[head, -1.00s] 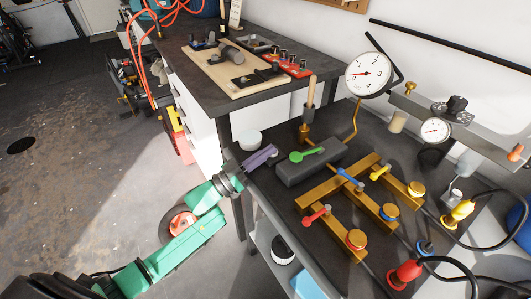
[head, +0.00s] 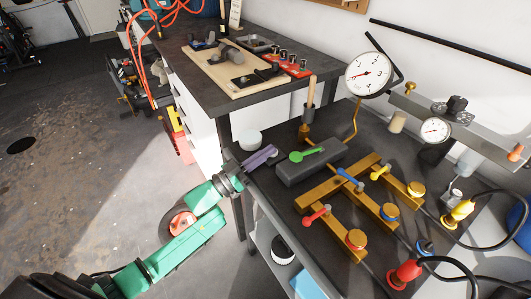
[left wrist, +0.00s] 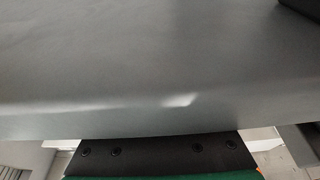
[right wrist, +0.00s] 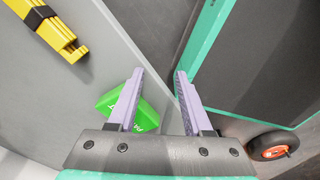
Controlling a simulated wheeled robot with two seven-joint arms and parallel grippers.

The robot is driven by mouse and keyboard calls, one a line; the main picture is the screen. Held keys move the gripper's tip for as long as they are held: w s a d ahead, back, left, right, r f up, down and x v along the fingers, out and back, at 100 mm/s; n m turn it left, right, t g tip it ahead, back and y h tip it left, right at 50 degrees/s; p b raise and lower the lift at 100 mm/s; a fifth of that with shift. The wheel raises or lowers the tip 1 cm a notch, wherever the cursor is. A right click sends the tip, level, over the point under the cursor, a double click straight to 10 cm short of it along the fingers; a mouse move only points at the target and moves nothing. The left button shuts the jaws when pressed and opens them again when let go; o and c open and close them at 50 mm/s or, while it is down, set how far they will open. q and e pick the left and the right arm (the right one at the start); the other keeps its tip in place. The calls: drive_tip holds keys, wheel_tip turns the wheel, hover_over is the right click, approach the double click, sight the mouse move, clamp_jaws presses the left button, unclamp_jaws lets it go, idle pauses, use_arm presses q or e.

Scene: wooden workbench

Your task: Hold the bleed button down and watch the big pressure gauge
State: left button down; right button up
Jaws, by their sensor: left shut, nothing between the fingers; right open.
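Brass manifold bars (head: 330,187) carry red, blue and yellow levers and several round caps. A grey block with a green lever (head: 302,156) lies to their left. I cannot tell which part is the bleed button. My left gripper (head: 268,153) is shut and empty at the bench's left edge, left of the grey block. The left wrist view shows mostly a grey surface. My right gripper (right wrist: 158,76) is open and empty, seen only in the right wrist view.
A smaller gauge (head: 435,130) stands at the back right. Red (head: 404,273) and yellow (head: 459,212) hose fittings with black hoses take up the right side. A white round container (head: 250,140) is just behind my left gripper. A second bench with a wooden board (head: 232,72) stands behind.

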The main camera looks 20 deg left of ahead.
use_arm(q)
drive_tip(key=shift+f, duration=0.4)
wheel_tip(320, 180, up, 5)
drive_tip(key=p, duration=0.4)
drive_tip(key=shift+f, duration=0.15)
drive_tip(key=b+v, duration=0.2)
drive_tip(key=v, duration=0.8)
use_arm(e)
drive_tip(key=shift+s+r, duration=0.25)
drive_tip(key=shift+r, duration=0.25)
drive_tip(key=shift+s+r, duration=0.25)
drive_tip(key=shift+r, duration=0.2)
